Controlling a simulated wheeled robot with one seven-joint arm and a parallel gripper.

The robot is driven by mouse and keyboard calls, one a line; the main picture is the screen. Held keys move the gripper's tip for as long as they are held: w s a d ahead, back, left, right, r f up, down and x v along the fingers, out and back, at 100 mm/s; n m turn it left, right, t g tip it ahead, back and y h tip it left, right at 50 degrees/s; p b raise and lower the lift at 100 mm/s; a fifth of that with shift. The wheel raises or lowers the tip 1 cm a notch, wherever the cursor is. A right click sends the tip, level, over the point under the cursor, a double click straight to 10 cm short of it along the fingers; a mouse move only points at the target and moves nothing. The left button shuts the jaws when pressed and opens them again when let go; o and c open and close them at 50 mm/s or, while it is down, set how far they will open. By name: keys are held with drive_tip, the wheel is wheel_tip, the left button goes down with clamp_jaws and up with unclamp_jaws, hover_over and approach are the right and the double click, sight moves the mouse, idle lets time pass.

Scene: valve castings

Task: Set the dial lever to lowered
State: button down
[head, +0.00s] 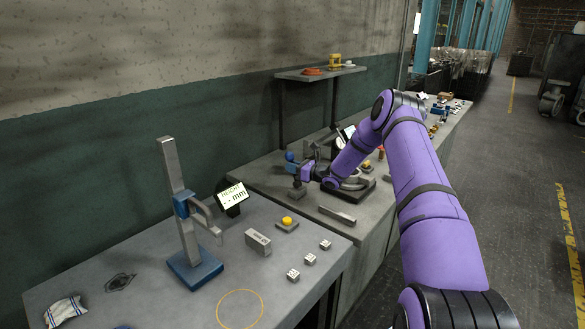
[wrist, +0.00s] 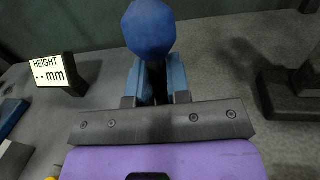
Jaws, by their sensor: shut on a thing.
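The dial lever shows as a faceted blue knob (wrist: 148,28) at the top of the wrist view, just beyond my fingertips. The knob also shows in the head view (head: 290,156), at the left of my gripper (head: 299,170). In the wrist view my gripper (wrist: 157,80) is shut on the lever just below the knob, with a dark stem between the two blue fingers. My wrist and the fingers hide most of the lever, and its angle is hard to tell.
A height gauge (head: 185,225) with a display (head: 232,196) stands on the near bench. A dark stand base (head: 360,190) sits right of my gripper, under my forearm. A shelf (head: 320,73) holds orange and yellow parts above. A flat grey bar (head: 337,215) lies in front.

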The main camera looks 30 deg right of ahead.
drive_tip(key=shift+s+d+t+y, duration=0.3)
drive_tip(key=shift+s+t, duration=0.3)
drive_tip(key=shift+t, duration=0.2)
drive_tip(key=shift+s+d+r+n+t+y, duration=0.15)
drive_tip(key=shift+s+n+t+y, duration=0.1)
drive_tip(key=shift+s+t+y, duration=0.25)
drive_tip(key=shift+s+d+r+n+t+y, duration=0.1)
drive_tip(key=shift+s+n+t+y, duration=0.25)
drive_tip(key=shift+t, duration=0.25)
drive_tip(key=c, duration=1.1)
unclamp_jaws()
drive_tip(key=s+d+f, duration=0.1)
drive_tip(key=s+d, duration=0.3)
drive_tip(key=s, duration=0.3)
drive_tip(key=s+d+f, duration=0.1)
drive_tip(key=s+d, duration=0.3)
drive_tip(key=s, duration=0.3)
drive_tip(key=shift+d, duration=0.3)
drive_tip(key=shift+s, duration=0.1)
